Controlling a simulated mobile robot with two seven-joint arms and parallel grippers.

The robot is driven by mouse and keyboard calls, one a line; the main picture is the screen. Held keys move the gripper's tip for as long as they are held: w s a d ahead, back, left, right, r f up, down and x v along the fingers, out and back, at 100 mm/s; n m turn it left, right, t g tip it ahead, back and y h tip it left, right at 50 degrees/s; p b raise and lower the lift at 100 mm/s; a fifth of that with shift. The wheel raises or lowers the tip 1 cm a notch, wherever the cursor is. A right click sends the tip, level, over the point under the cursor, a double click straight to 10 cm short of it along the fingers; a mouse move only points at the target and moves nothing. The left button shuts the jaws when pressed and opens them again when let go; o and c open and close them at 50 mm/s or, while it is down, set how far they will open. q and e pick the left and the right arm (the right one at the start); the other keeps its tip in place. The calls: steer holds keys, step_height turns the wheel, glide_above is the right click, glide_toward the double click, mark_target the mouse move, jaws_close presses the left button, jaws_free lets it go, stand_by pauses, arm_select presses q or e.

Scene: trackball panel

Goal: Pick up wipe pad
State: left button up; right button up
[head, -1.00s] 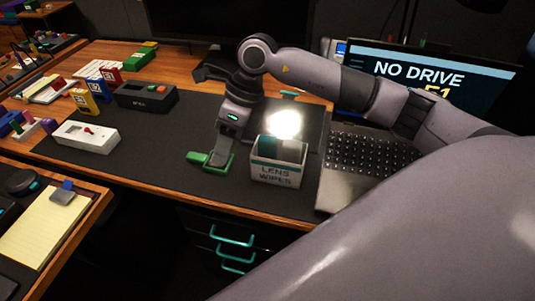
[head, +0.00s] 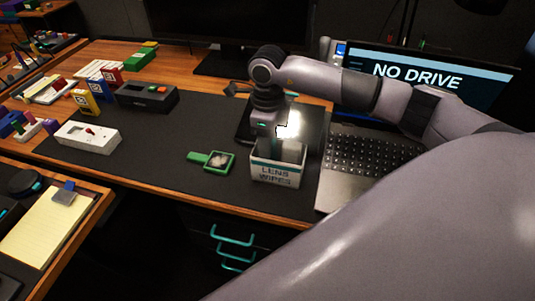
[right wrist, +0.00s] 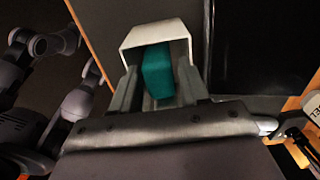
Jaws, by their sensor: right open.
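The white box labelled "LENS WIPES" (head: 276,174) stands upright on the dark desk mat, left of the laptop. The teal wipe pad (right wrist: 157,70) shows in the right wrist view, standing inside the white box (right wrist: 150,35). My right gripper (head: 280,152) points down into the box's open top in the head view. In the right wrist view its two fingers are open, one on each side of the pad; whether they touch it I cannot tell. The pad is mostly hidden by the gripper in the head view. My left gripper is not in view.
A green handled holder (head: 213,161) with a greyish round centre lies just left of the box. The laptop (head: 365,155) is close on the right. A white device (head: 87,137) and a black box (head: 147,97) stand farther left. The mat between is clear.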

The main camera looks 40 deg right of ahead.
steer(key=c, duration=0.7)
steer(key=shift+c, duration=0.2)
steer(key=shift+r, duration=0.15)
step_height(320, 180, up, 20)
steer(key=shift+a+f, duration=0.1)
steer(key=shift+f, duration=0.1)
